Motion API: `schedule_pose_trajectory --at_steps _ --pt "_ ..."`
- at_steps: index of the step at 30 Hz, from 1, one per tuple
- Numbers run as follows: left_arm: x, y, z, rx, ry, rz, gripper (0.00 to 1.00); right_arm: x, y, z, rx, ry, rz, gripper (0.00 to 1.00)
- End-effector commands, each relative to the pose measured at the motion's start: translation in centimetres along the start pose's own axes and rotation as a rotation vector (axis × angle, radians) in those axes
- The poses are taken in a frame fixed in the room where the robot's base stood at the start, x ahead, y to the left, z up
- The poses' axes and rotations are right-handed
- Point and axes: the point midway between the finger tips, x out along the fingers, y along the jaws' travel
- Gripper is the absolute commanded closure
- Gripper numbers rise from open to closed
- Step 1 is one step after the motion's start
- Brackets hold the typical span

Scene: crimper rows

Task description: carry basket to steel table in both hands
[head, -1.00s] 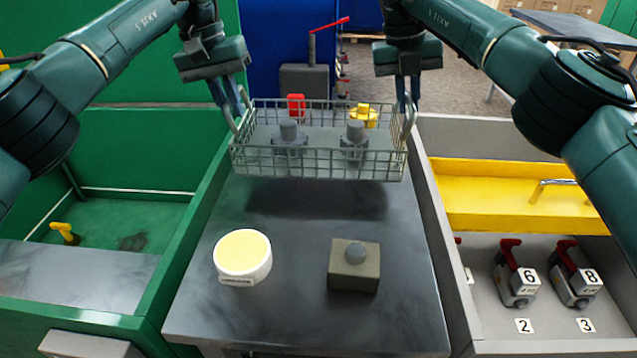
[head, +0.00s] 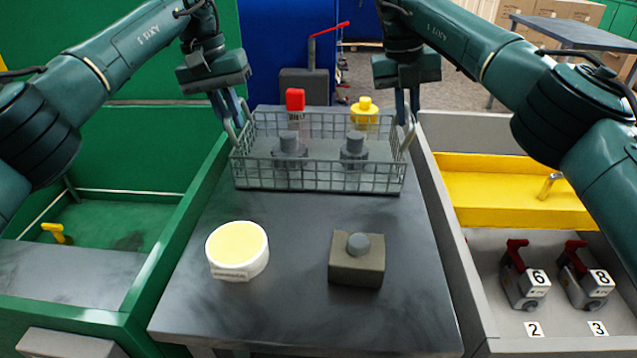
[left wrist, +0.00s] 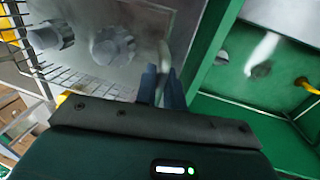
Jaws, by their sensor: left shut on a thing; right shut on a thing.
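A grey wire basket (head: 320,184) sits level at the steel table (head: 300,312), at or very near its surface; I cannot tell whether it touches. Two grey knobbed pieces (head: 290,150) (head: 354,149) stand in it. My left gripper (head: 234,118) is shut on the basket's left handle, and my right gripper (head: 406,112) is shut on the right handle. In the left wrist view, my left fingers (left wrist: 162,85) meet the handle, with the basket's mesh (left wrist: 30,62) to the left.
A white puck with a yellow top (head: 238,251) and a brown block with a grey knob (head: 357,262) stand in front. A red-topped piece (head: 295,99) and yellow knob (head: 364,106) show behind the basket. Green (head: 160,262) and grey (head: 437,215) bin walls flank the table.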

Motion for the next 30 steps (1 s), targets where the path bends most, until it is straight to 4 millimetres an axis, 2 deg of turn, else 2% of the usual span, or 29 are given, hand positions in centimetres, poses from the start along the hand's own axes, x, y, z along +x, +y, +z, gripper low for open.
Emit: schedule_pose_trajectory --at_steps 1,2,3,10,20,26,30 --pt "0.4 -0.1 0.0 0.0 0.003 0.001 1.0 0.4 0.0 0.0 0.001 -0.002 0.0 1.0" --pt "0.5 -0.1 0.0 -0.001 0.0 -0.001 0.89 0.5 0.1 0.0 0.001 0.0 -0.001 0.89" --pt "0.3 -0.1 0.0 -0.001 0.0 -0.001 0.86 0.3 0.0 0.0 0.001 0.0 -0.001 0.86" --pt "0.3 -0.1 0.0 -0.001 0.0 0.0 0.68 0.3 0.0 0.0 0.001 0.0 0.0 0.68" --pt "-0.1 0.0 0.0 0.0 0.0 0.0 0.68 -0.1 0.0 0.0 0.0 0.0 0.0 0.68" --pt "-1.8 0.3 0.0 0.0 0.0 0.0 0.68 -1.8 -0.3 0.0 0.0 0.0 0.0 0.68" --pt "-3.8 0.8 0.0 0.0 0.0 0.0 0.68 -3.8 -0.8 0.0 0.0 0.0 0.0 0.68"
